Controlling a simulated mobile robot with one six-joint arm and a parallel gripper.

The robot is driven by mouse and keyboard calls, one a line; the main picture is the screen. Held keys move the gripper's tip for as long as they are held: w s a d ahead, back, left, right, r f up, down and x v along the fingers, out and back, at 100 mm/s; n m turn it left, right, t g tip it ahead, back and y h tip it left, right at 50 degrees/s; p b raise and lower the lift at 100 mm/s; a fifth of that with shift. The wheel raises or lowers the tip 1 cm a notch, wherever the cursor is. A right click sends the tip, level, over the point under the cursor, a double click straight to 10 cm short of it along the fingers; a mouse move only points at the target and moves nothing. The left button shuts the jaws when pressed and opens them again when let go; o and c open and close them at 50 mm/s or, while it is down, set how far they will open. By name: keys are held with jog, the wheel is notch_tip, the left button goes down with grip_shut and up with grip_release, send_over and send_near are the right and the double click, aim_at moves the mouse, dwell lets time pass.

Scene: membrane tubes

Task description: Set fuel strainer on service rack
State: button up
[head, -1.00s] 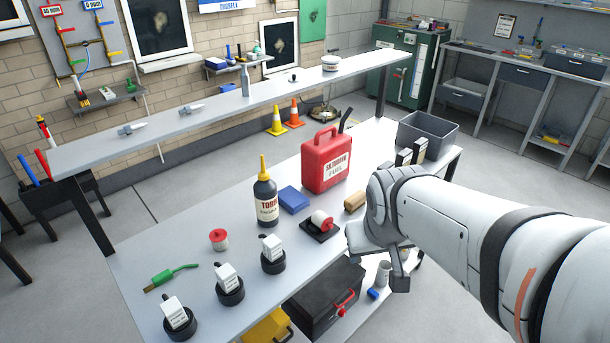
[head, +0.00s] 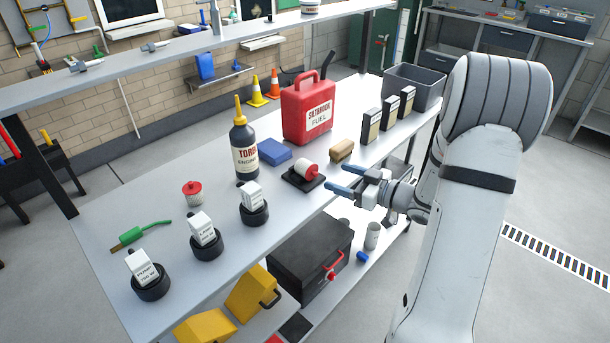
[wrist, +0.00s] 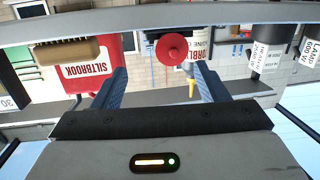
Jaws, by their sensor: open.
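A small red-and-white cylinder, which looks like the fuel strainer (head: 307,171), lies on its side on a black pad (head: 289,180) near the workbench's front edge. In the wrist view, which is upside down, its round red end (wrist: 172,48) shows between my fingers but beyond them. My gripper (head: 336,178) is open and empty at the bench's front edge, just right of the strainer and apart from it, fingers pointing left. I cannot tell for certain which piece is the service rack; a long raised shelf (head: 180,52) runs behind the bench.
A red fuel can (head: 307,112), dark bottle (head: 244,150), blue block (head: 274,152) and brush (head: 342,151) stand close behind the strainer. Several dark upright boxes (head: 371,126) and a grey bin (head: 415,86) are at the right.

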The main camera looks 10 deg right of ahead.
aim_at(313, 170)
jog(key=shift+y, duration=0.7)
jog(key=x, duration=0.5)
jog(key=s+x, duration=0.1)
jog(key=x, duration=0.1)
jog(key=shift+w+a, duration=0.2)
jog(key=shift+a, duration=0.35)
jog(key=c, duration=1.1)
